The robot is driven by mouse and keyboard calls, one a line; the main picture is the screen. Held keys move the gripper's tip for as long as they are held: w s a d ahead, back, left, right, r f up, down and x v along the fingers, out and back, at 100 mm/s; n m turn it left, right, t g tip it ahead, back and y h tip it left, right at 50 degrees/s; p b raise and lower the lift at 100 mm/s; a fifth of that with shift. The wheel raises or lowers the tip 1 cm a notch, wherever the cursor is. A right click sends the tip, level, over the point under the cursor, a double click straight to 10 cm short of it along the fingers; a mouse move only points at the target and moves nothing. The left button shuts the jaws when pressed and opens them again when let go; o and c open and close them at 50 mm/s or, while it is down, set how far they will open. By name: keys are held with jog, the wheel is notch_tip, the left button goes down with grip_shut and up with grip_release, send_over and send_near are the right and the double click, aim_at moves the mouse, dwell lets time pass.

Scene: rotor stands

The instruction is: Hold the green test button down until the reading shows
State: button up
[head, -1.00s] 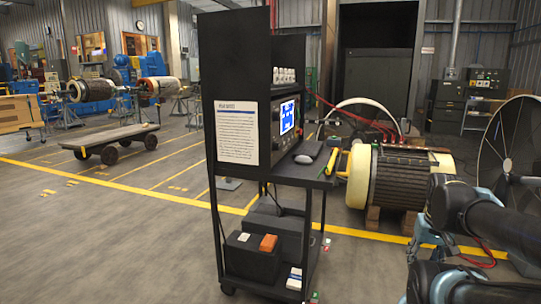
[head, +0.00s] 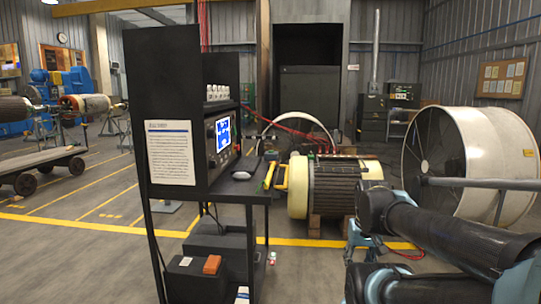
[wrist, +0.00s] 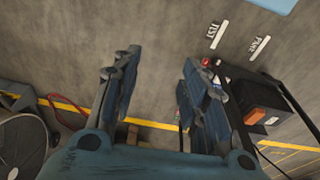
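The test cart (head: 163,75) stands left of centre in the head view. Its instrument screen (head: 223,133) is lit blue with white marks, too small to read. I cannot make out the green test button on the panel beside the screen. My gripper (wrist: 155,60) is open and empty in the wrist view, its two fingers apart over grey floor. Its fingers do not show clearly in the head view.
A motor (head: 336,186) with red leads stands right of the cart, with a large fan (head: 510,150) beyond. Open floor (head: 75,270) lies at the front left.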

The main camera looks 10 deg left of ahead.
grip_shut()
dwell(1.4)
